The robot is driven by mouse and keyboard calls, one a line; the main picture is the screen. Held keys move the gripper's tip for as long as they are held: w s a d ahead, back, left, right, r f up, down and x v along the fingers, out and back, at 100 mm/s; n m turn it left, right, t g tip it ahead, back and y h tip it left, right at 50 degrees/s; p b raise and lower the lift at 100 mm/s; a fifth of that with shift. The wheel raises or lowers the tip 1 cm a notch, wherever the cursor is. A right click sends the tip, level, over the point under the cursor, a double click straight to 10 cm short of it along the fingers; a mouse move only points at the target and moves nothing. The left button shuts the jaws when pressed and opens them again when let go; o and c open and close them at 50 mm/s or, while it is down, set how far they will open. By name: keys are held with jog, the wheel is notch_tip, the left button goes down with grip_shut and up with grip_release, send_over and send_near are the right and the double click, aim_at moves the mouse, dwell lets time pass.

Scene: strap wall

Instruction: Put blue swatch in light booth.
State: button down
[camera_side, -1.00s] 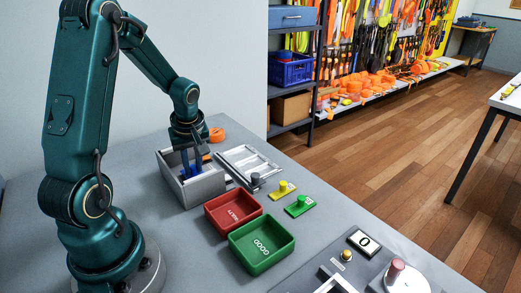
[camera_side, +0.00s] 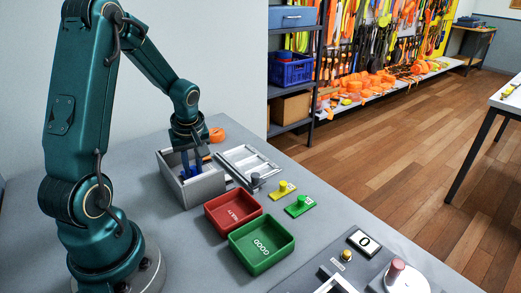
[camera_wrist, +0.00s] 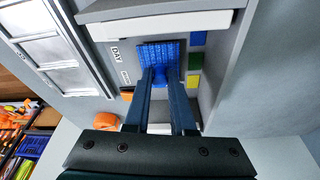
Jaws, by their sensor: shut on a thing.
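The light booth (camera_side: 205,188) is a grey open box on the table, in front of my arm in the side view. My gripper (camera_side: 188,170) reaches down into it. In the wrist view my gripper (camera_wrist: 165,76) is shut on the knob of the blue swatch (camera_wrist: 158,52), a ribbed blue piece. The swatch is inside the booth's walls, near a white bar (camera_wrist: 160,25) and a "DAY" label. Small blue, green and yellow squares (camera_wrist: 195,62) lie along the booth's right side in that view. Whether the swatch touches the floor I cannot tell.
A sectioned grey tray (camera_side: 248,162) stands beside the booth, with a grey-knobbed piece by its corner. Nearby are a red tray (camera_side: 232,225), a green "GOOD" tray (camera_side: 285,235), and yellow (camera_side: 283,190) and green (camera_side: 301,207) knobbed swatches. An orange roll (camera_side: 216,135) lies behind.

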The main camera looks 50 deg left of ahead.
jog(key=shift+c, duration=1.4)
grip_release()
jog(key=shift+r, duration=3)
jog(key=shift+r, duration=0.2)
jog(key=c, duration=0.7)
jog(key=shift+r, duration=0.45)
jog(key=c, duration=0.5)
jog(key=shift+o, duration=0.2)
jog(key=shift+r, duration=2.35)
